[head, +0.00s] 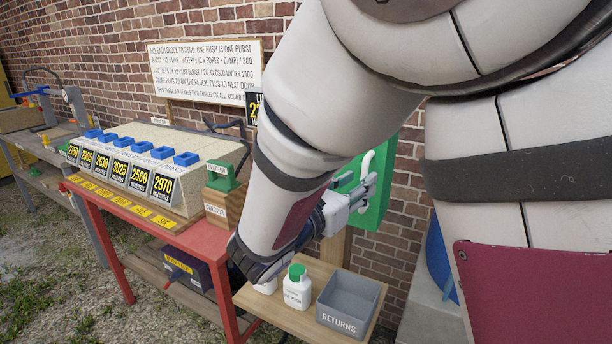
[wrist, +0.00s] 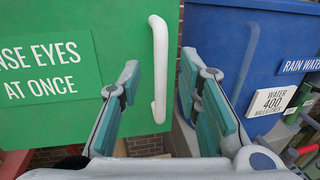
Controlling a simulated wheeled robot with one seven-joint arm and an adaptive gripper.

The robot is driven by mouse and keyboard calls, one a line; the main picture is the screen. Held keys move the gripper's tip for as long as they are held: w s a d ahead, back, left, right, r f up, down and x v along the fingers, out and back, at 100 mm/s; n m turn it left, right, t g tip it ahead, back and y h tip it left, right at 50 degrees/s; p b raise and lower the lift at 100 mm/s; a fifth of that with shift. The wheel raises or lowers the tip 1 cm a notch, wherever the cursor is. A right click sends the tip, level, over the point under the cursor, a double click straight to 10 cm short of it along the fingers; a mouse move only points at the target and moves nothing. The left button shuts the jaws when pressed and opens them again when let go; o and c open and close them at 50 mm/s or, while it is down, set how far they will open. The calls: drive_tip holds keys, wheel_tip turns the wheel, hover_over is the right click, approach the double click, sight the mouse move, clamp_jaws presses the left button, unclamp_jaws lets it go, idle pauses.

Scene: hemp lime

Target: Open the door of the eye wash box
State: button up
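The green eye wash box (head: 376,208) hangs on the brick wall, partly hidden behind my arm in the head view. In the wrist view its green door face (wrist: 70,35) carries the words "NSE EYES AT ONCE" and looks closed. A white vertical bar handle (wrist: 158,65) stands near the door's right edge and also shows in the head view (head: 367,164). My gripper (wrist: 160,72) is open, with one finger on each side of the handle in the picture. I see no finger touching it, and cannot tell the depth between them.
Below the box is a wooden shelf (head: 268,305) with white bottles (head: 297,288) with green caps and a grey "RETURNS" bin (head: 348,301). A blue rain water container (wrist: 245,60) stands right of the box. A red bench (head: 205,238) with blocks is at left.

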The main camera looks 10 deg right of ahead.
drive_tip(key=shift+x, duration=1.75)
clamp_jaws()
